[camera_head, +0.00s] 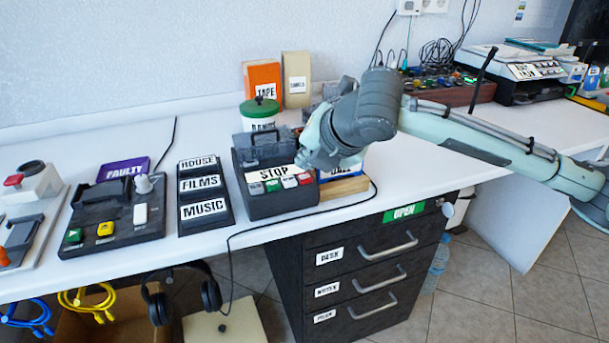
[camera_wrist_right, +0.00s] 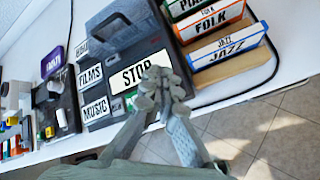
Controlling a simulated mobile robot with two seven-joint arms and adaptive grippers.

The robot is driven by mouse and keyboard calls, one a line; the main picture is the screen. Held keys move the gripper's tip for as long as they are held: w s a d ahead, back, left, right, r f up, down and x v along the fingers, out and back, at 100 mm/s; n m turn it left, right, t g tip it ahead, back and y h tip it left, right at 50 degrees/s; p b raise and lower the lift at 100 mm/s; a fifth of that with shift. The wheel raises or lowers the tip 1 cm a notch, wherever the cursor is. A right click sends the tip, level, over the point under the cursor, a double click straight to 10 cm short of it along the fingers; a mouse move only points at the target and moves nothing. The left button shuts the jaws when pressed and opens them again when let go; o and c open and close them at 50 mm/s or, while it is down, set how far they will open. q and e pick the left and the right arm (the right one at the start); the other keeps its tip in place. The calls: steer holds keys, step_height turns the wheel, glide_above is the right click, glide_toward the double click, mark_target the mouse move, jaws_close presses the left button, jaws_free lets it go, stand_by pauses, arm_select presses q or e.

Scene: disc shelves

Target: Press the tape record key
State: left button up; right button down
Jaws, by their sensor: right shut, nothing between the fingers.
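The dark tape recorder (camera_head: 282,203) stands on the white counter, with a white STOP label on its sloped top. It also shows in the wrist view (camera_wrist_right: 110,42). Along its front edge is a row of small keys, including a green key (camera_head: 272,185) and a red key (camera_head: 304,178) at the right end. My right gripper (camera_head: 306,163) is shut and empty, its tips over the recorder's right side, close above the red key. Whether it touches the key I cannot tell. In the wrist view the closed fingertips (camera_wrist_right: 163,84) cover the right end of the key row. My left gripper is out of view.
A rack labelled HOUSE, FILMS and MUSIC (camera_head: 205,223) and a second device with a FAULTY sign (camera_head: 123,169) stand left. Cassettes with a JAZZ label (camera_wrist_right: 228,43) sit close on the right. A black cable (camera_head: 300,218) runs along the counter's front edge.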

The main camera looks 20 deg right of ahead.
stand_by(0.8)
steer(key=shift+f, duration=0.45)
steer(key=shift+f+p, duration=0.3)
steer(key=shift+f, duration=0.1)
stand_by(0.6)
steer(key=shift+r, duration=0.1)
steer(key=shift+r+p, duration=0.8)
steer(key=shift+p, duration=0.45)
